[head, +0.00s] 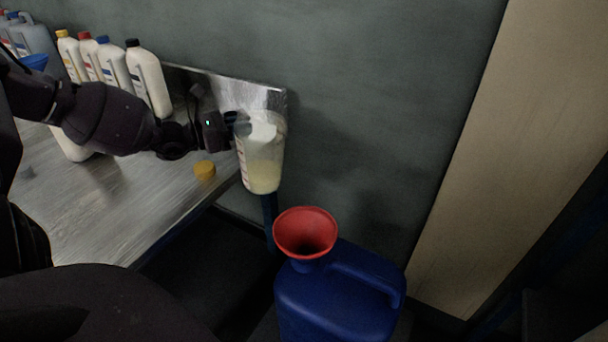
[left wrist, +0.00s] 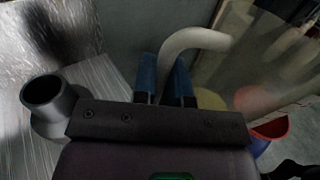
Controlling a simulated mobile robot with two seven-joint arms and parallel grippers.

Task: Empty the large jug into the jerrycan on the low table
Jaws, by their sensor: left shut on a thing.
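The large jug (head: 262,172) is translucent with pale yellow liquid in its lower part and red markings on its side. My left gripper (head: 232,122) is shut on the jug's handle and holds it roughly upright beyond the metal table's right end. In the left wrist view the blue fingers of my left gripper (left wrist: 166,88) close on the pale handle (left wrist: 197,40). The blue jerrycan (head: 340,300) stands low at the bottom right, with a red funnel (head: 304,226) in its mouth. The funnel also shows in the left wrist view (left wrist: 272,130). The jug is above and left of the funnel. My right gripper is not in view.
A metal worktable (head: 120,205) fills the left side. Several white bottles (head: 149,80) line its back edge against the grey wall (head: 370,90). A wooden panel (head: 510,130) stands at right.

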